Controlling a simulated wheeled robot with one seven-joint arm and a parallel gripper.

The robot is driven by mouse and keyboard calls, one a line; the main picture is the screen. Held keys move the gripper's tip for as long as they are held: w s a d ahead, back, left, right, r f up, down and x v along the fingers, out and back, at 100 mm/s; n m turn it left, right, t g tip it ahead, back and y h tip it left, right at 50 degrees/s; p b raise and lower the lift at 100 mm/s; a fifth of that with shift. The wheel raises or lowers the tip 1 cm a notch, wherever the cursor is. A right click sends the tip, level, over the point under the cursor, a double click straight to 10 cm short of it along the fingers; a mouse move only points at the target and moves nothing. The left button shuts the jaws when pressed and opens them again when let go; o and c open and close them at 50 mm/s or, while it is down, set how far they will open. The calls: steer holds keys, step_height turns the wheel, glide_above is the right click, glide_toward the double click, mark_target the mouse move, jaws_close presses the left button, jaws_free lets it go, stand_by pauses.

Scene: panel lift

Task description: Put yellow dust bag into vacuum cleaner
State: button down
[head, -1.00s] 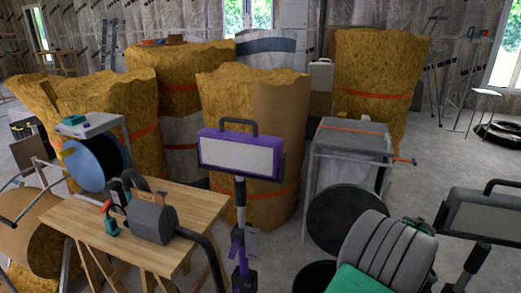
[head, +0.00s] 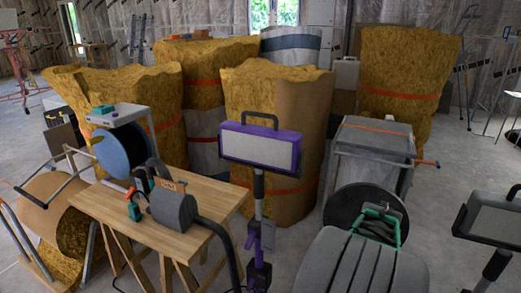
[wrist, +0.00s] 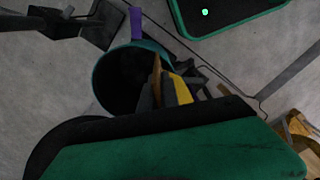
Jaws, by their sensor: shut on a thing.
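In the wrist view the dark fingers of my gripper (wrist: 162,94) are shut on a yellow piece (wrist: 182,89), which I take to be the yellow dust bag. Only a small part of it shows, beside a thin brown edge. Behind the fingers is a round teal-rimmed tub (wrist: 98,78) with a dark inside. I take it to be the open vacuum cleaner; the fingers overlap its right side in the picture. I cannot tell whether the bag is over or inside it. A large green block covers the lower wrist view. The head view does not show the fingers clearly.
A purple work light (head: 262,146) stands mid-view, beside a wooden workbench (head: 215,195) with a grey tool. A second lamp (head: 492,212) stands at right. Wrapped insulation rolls (head: 272,95) and a grey bin (head: 372,140) stand behind. A green-edged dark panel (wrist: 225,14) lies near the tub.

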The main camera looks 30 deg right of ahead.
steer(key=w+a+r, duration=0.6)
steer(key=w+a, duration=0.2)
steer(key=a, duration=0.3)
steer(key=w+a+r+n, duration=0.1)
steer(key=w+a+r, duration=0.5)
steer(key=a, duration=0.5)
steer(key=w+a+r+n, duration=0.1)
steer(key=w+a+r, duration=0.5)
steer(key=w+a, duration=0.5)
steer(key=shift+a+r, duration=0.15)
steer(key=shift+a, duration=0.15)
